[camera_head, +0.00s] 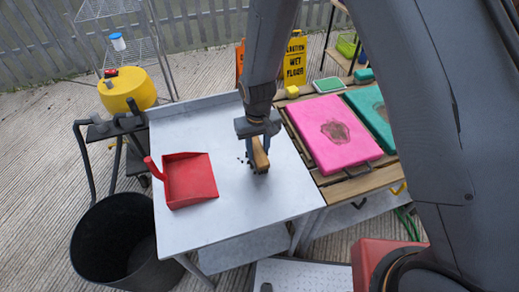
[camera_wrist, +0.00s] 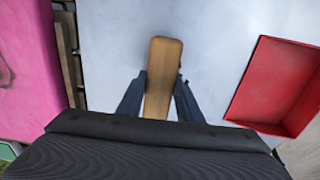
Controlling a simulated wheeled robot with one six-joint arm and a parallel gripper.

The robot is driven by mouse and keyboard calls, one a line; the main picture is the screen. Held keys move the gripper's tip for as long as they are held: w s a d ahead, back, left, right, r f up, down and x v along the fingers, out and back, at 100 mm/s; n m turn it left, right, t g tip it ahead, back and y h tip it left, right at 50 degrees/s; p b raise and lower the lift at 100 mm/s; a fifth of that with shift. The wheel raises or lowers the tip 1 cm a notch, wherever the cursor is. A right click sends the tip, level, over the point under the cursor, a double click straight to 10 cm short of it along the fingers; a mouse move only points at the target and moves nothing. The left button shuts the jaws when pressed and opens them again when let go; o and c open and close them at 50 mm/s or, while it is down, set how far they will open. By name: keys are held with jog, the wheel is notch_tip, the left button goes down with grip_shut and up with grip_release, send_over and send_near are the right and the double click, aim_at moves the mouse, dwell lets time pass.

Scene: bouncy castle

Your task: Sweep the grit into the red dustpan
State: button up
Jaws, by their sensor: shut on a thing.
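My gripper (camera_head: 259,152) is shut on a wooden-backed brush (camera_head: 260,156) over the right half of the grey metal table (camera_head: 225,215). In the wrist view the brush (camera_wrist: 161,78) sits between the two fingers. Its dark bristles point down at the tabletop; I cannot tell whether they touch it. A few dark specks of grit (camera_head: 241,159) lie just left of the brush. The red dustpan (camera_head: 190,180) lies on the table to the left, apart from the brush, with its handle toward the left. It also shows at the right of the wrist view (camera_wrist: 277,85).
A pink pad (camera_head: 330,145) with a dark stain and a green pad (camera_head: 372,112) lie on a wooden bench at right. A black bin (camera_head: 115,245) stands at the table's left front. A yellow round thing (camera_head: 127,91) is behind left. The tabletop between dustpan and brush is otherwise clear.

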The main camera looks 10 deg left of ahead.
jog(key=shift+s+a, duration=0.4)
jog(key=shift+a, duration=0.45)
jog(key=shift+s+a, duration=0.4)
jog(key=shift+a, duration=0.4)
jog(key=shift+a, duration=0.1)
jog(key=shift+s+a+p, duration=0.2)
jog(key=shift+s+a, duration=0.25)
jog(key=shift+a, duration=0.4)
jog(key=shift+s+a+p, duration=0.2)
jog(key=shift+s+a, duration=0.2)
jog(key=shift+a, duration=0.45)
jog(key=shift+a, duration=0.1)
jog(key=shift+s+a, duration=0.45)
jog(key=shift+a, duration=0.4)
jog(key=shift+s+a, duration=0.4)
jog(key=shift+a, duration=0.45)
jog(key=shift+a, duration=0.1)
jog(key=shift+s+a, duration=0.4)
jog(key=shift+a, duration=0.3)
jog(key=shift+r, duration=0.1)
